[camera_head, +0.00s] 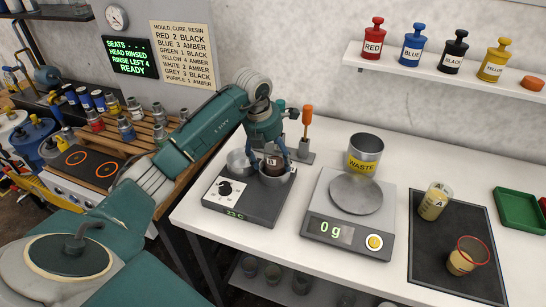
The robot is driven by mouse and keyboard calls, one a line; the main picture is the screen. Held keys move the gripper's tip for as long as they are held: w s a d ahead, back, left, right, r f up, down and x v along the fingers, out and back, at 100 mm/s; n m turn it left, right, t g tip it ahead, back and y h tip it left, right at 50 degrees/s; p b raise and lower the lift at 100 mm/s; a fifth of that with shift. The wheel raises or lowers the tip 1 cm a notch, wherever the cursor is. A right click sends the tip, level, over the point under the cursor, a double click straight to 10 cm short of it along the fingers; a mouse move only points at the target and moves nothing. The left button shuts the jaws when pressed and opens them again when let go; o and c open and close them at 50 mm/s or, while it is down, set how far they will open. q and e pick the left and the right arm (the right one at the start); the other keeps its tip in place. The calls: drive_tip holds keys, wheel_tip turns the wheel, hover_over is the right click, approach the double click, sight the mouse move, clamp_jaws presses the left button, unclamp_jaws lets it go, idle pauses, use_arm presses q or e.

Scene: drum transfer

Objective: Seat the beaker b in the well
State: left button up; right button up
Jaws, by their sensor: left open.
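A small dark brown beaker with a white label (272,162), which looks like beaker b, stands upright in the right-hand metal well (288,178) of a grey heating unit (240,203). The unit's display reads 23 C. My left gripper (273,160) comes down from above, its fingers on either side of the beaker. It is open. The beaker's lower part is hidden inside the well, so I cannot tell how deep it sits. My right gripper is not in view.
A scale (348,218) reading 0 g stands to the right, with a waste cup (365,153) behind it. A dark mat (430,272) holds two cream-coloured beakers. An orange-handled tool (307,116) stands close behind the gripper. Coloured bottles line the shelf (450,82).

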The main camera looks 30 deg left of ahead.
use_arm(q)
drive_tip(key=shift+r, duration=0.45)
drive_tip(key=b+v, duration=0.2)
drive_tip(key=v, duration=0.9)
drive_tip(key=shift+r+b, duration=0.2)
drive_tip(key=shift+b, duration=0.15)
drive_tip(key=shift+s, duration=0.1)
